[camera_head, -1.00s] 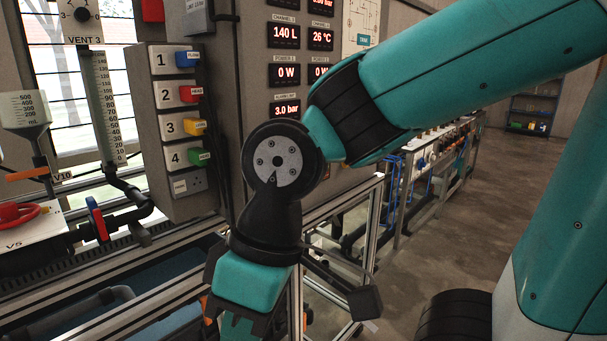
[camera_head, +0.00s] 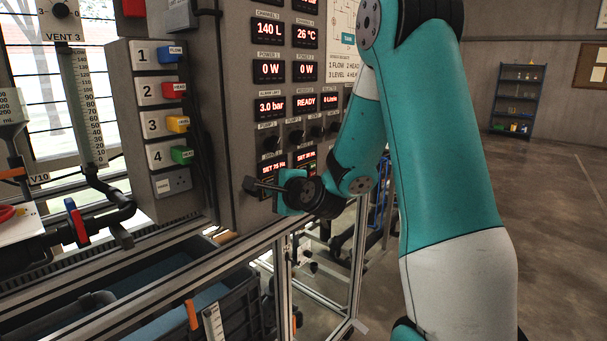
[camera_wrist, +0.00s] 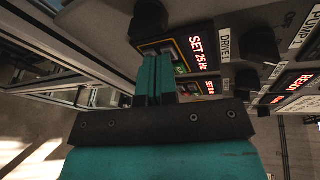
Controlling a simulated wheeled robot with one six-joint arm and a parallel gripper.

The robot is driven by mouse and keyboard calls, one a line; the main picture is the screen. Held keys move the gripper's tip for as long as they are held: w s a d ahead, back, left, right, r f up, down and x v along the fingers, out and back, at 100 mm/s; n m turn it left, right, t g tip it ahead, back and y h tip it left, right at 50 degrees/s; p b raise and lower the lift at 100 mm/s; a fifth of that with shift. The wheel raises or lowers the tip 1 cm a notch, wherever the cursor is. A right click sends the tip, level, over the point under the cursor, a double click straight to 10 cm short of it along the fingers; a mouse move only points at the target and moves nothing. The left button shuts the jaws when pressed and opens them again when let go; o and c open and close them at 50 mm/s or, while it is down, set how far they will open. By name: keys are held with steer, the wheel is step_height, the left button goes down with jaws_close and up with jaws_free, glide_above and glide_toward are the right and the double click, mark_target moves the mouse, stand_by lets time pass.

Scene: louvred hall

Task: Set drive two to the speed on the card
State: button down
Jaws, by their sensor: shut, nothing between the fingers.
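My gripper (camera_wrist: 155,65) is shut and empty, its teal fingers together close in front of the control panel (camera_head: 225,90). In the head view the fingertips are hard to make out beside the drive displays. A second red display (camera_wrist: 208,87) is partly hidden by the gripper. Both drive displays show in the head view, left (camera_head: 272,168) and right (camera_head: 305,158). No speed card is readable.
Black knobs (camera_head: 271,143) sit above the drive displays. A metal frame (camera_head: 180,255) and a dark crate (camera_head: 235,310) lie below. The floor at right is open.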

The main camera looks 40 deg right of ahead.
steer(key=s+d+f+m+h, duration=0.1)
steer(key=s+d+m+h, duration=0.2)
steer(key=d+m+h, duration=0.2)
steer(key=s+d+m+h, duration=0.3)
steer(key=d+m+h, duration=0.2)
steer(key=d, duration=0.7)
steer(key=shift+s+f+m+g+b, duration=0.3)
steer(key=shift+f+m+g, duration=0.1)
steer(key=shift+m, duration=0.7)
steer(key=shift+w+r, duration=0.1)
steer(key=shift+w, duration=0.05)
steer(key=w+p, duration=0.3)
steer(key=p, duration=0.3)
steer(key=w+p, duration=0.2)
steer(key=p, duration=0.4)
steer(key=w+p, duration=0.3)
steer(key=p, duration=0.3)
steer(key=shift+w+a+p, duration=0.3)
steer(key=shift+p, duration=0.05)
steer(key=shift+w+p, duration=0.3)
steer(key=shift+p, duration=0.5)
